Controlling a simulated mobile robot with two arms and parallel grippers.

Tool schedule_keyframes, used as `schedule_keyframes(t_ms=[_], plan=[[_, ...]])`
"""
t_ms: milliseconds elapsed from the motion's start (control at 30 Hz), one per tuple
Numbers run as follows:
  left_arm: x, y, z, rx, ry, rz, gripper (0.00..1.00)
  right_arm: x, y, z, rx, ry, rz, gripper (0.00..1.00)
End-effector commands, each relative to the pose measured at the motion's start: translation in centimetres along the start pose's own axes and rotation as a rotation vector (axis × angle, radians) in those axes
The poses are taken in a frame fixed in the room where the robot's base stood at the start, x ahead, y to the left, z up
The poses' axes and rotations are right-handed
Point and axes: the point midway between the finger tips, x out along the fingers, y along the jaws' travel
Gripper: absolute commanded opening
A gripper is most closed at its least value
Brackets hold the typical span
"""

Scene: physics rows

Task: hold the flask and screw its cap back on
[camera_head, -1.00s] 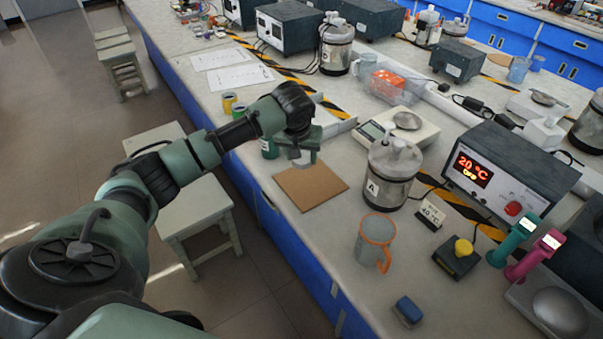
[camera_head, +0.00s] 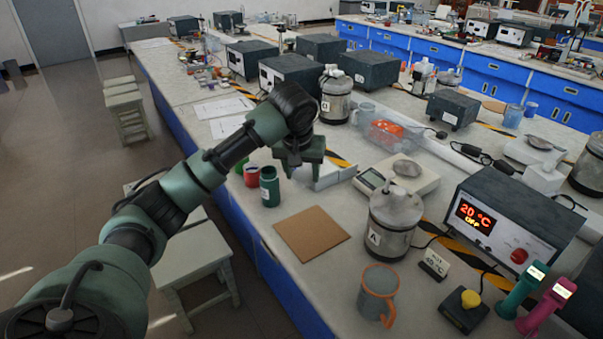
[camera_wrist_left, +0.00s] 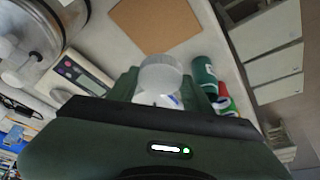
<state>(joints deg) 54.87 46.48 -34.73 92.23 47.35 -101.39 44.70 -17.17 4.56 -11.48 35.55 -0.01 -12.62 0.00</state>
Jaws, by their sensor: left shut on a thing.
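My left gripper (camera_head: 300,158) is above the bench, beyond the brown square board (camera_head: 312,237), with its jaws pointing down. In the left wrist view it is shut on a translucent, round-ended vessel (camera_wrist_left: 160,72) with a whiter part and a small blue mark, seemingly the flask. In the head view the gripper mostly hides this vessel. I cannot make out a separate cap. My right gripper is in neither view.
A dark green cylinder (camera_head: 270,186) and a red one (camera_head: 251,175) stand left of the gripper. A balance (camera_head: 398,178), a steel vessel marked A (camera_head: 391,222) and a grey mug with an orange handle (camera_head: 378,293) stand right. The board is bare.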

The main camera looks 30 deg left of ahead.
Motion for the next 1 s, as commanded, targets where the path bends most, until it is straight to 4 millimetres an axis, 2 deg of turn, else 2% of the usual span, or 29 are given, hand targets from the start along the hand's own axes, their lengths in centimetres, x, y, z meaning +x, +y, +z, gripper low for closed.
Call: schedule_keyframes(t_ms=[167,267,400,500,600,733,967,1000], plan=[[-1.0,2.7,2.3,0.058,0.014,0.022,0.07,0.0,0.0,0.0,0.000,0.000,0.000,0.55],[-2.2,5.5,5.5,0.127,0.022,0.048,0.07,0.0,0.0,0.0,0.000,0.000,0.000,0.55],[-4.0,9.0,11.6,0.234,0.022,0.094,0.07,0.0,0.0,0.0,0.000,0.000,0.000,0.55],[-5.1,10.4,15.7,0.299,0.013,0.121,0.07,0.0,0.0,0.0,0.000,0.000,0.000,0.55],[-5.8,11.1,18.5,0.342,0.005,0.141,0.07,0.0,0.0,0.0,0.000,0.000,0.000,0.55],[-6.2,11.3,20.0,0.363,-0.001,0.149,0.07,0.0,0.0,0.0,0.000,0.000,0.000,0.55],[-6.2,11.3,20.0,0.362,-0.001,0.150,0.07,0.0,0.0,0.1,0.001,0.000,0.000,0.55],[-6.2,11.3,20.0,0.362,-0.001,0.150,0.07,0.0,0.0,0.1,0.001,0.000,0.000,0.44]])
